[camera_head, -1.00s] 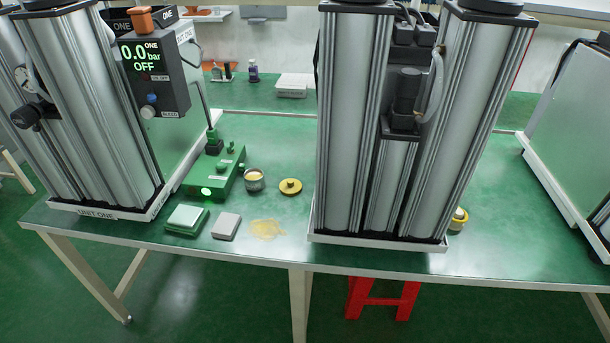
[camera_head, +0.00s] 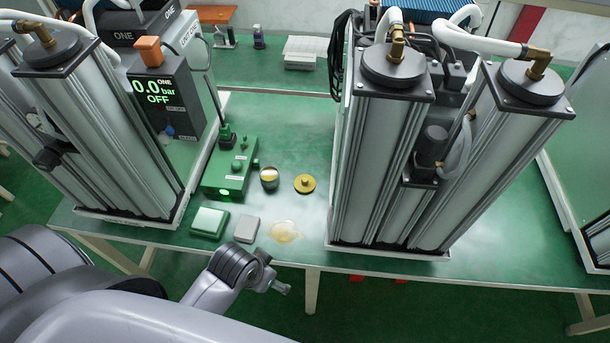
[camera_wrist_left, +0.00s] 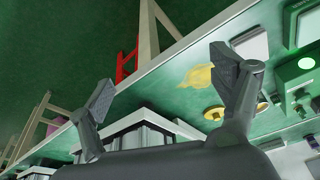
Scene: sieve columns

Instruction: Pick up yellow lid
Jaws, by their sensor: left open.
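The yellow lid (camera_head: 305,184), a round disc with a small knob, lies flat on the green bench between the green device and the right-hand columns. In the left wrist view the lid (camera_wrist_left: 214,113) is partly hidden behind one finger. An open tin (camera_head: 269,179) with yellow contents stands just left of the lid. My left gripper (camera_head: 272,272) is in front of the bench's front edge, apart from the lid. In the left wrist view its two fingers (camera_wrist_left: 163,72) are spread with nothing between them. My right gripper is not in view.
A yellowish spill (camera_head: 285,231) lies in front of the lid. A grey block (camera_head: 246,229) and a pale green box (camera_head: 209,222) sit left of it. The green device (camera_head: 231,168) stands behind them. Tall metal columns (camera_head: 375,160) stand close on the lid's right.

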